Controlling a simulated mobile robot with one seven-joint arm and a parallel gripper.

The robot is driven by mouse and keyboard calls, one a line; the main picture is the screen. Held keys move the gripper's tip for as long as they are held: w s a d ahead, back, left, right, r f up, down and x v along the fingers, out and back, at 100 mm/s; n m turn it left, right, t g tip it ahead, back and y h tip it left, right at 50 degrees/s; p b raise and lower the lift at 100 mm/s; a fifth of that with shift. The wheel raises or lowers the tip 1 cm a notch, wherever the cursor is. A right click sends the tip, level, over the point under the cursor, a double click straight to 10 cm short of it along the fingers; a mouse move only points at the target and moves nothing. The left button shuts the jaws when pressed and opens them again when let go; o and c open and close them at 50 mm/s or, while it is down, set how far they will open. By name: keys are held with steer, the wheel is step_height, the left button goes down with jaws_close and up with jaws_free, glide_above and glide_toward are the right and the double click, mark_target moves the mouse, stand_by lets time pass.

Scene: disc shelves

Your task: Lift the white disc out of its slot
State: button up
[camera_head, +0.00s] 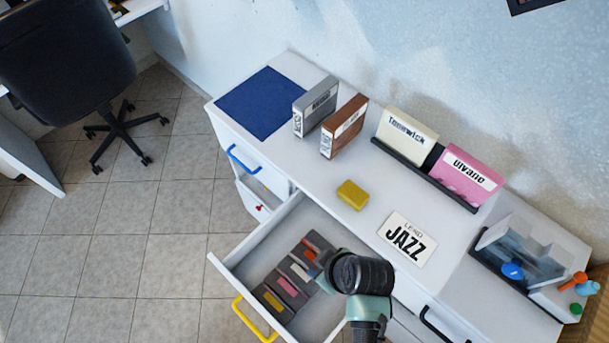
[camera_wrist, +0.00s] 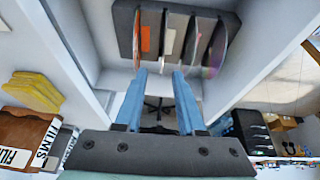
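The drawer walls (camera_head: 243,243) surround the rack. A shiny disc (camera_wrist: 217,48) stands at the rack's right end. On the cabinet top are a yellow block (camera_head: 352,194), a JAZZ card (camera_head: 407,238) and upright cases.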

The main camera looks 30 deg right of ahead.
steer(key=x, duration=0.4)
glide_above(304, 268)
steer(key=shift+f, duration=2.1)
jaws_close()
